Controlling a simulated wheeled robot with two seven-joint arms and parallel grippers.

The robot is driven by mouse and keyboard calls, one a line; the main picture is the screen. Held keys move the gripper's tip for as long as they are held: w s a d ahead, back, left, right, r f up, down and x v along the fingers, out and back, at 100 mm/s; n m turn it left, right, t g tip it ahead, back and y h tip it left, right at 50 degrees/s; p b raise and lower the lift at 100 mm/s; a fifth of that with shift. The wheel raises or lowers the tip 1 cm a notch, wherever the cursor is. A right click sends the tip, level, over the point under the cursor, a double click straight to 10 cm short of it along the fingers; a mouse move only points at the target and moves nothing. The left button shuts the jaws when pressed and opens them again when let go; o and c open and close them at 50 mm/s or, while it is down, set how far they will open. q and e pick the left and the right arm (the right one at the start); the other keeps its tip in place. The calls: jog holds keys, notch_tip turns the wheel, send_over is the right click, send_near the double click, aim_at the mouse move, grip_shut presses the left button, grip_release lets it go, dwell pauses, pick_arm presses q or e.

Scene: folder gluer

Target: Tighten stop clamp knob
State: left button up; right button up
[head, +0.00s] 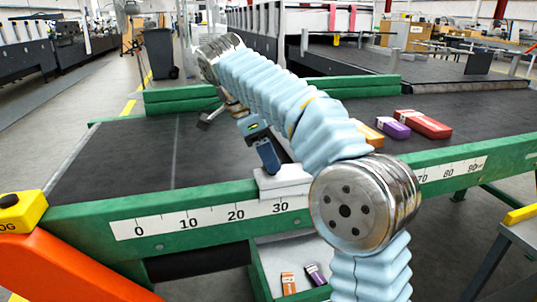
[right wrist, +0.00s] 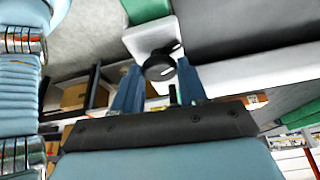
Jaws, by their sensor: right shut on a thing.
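The stop clamp is a white block (head: 284,183) on the green front rail, just past the 30 mark of the ruler. My right gripper (head: 270,162) reaches down to it from above in the head view. In the right wrist view the clamp's round black knob (right wrist: 159,66) sits against the white block, between the blue fingertips of my right gripper (right wrist: 159,73). The gripper is shut on the knob. In the head view the knob is hidden behind the gripper and arm. My left gripper is not in view.
The green-railed dark conveyor (head: 130,155) runs behind the scale (head: 205,218). Orange, purple and red boxes (head: 424,124) lie on it to the right. Two small boxes (head: 288,283) lie in a bin below. A yellow box with a black button (head: 20,212) stands at left.

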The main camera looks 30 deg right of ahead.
jog(key=shift+m, duration=0.4)
jog(key=o, duration=1.1)
jog(key=shift+w, duration=0.1)
jog(key=shift+c, duration=0.2)
